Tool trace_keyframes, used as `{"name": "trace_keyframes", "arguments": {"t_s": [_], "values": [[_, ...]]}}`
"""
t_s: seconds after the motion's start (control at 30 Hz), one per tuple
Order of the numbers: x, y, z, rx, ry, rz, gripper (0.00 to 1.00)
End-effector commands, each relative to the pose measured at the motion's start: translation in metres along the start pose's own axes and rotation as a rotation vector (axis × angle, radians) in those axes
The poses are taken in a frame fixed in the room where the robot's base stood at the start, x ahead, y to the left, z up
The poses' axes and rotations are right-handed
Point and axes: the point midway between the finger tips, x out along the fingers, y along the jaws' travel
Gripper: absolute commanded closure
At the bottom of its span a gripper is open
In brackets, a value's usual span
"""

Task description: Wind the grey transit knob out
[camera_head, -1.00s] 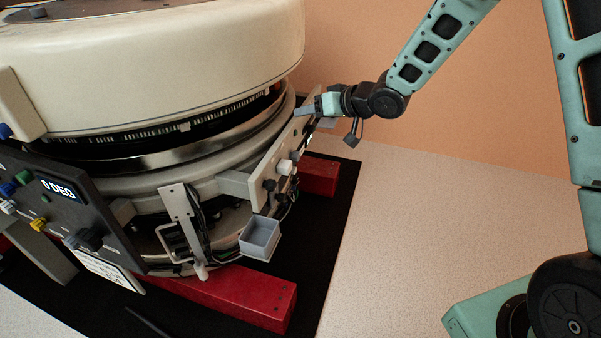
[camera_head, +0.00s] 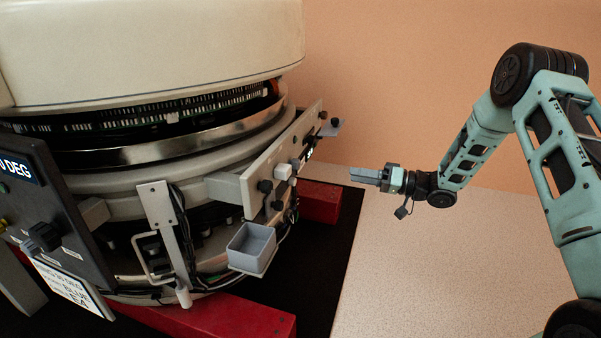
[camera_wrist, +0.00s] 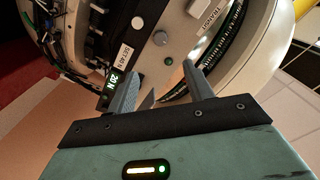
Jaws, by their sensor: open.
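My gripper (camera_head: 366,176) is open and empty, held in the air to the right of the upright side panel (camera_head: 262,168), with a gap between them. In the wrist view its two grey fingers (camera_wrist: 162,74) stand apart with nothing between them. A greyish round knob (camera_wrist: 196,8) sits beside the TRANSIT label (camera_wrist: 213,12) at the top of the wrist view, beyond the fingertips and partly cut by the frame edge. I take it for the transit knob. In the head view I cannot tell which of the small panel knobs it is.
The panel also carries a white knob (camera_head: 283,171), black knobs (camera_head: 265,186) and a lit display (camera_wrist: 112,87). An open grey bin (camera_head: 251,244) hangs below it. Red base beams (camera_head: 320,201) jut out at floor level. The floor (camera_head: 430,265) right of the dark mat is clear.

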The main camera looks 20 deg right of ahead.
Motion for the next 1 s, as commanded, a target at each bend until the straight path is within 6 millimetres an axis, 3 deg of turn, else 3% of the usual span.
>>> {"name": "trace_keyframes", "arguments": {"t_s": [0.7,1.0], "values": [[0.138,0.002,0.003,-0.004,-0.002,-0.001,0.48],[0.168,0.000,0.001,-0.002,-0.001,0.002,0.48]]}}
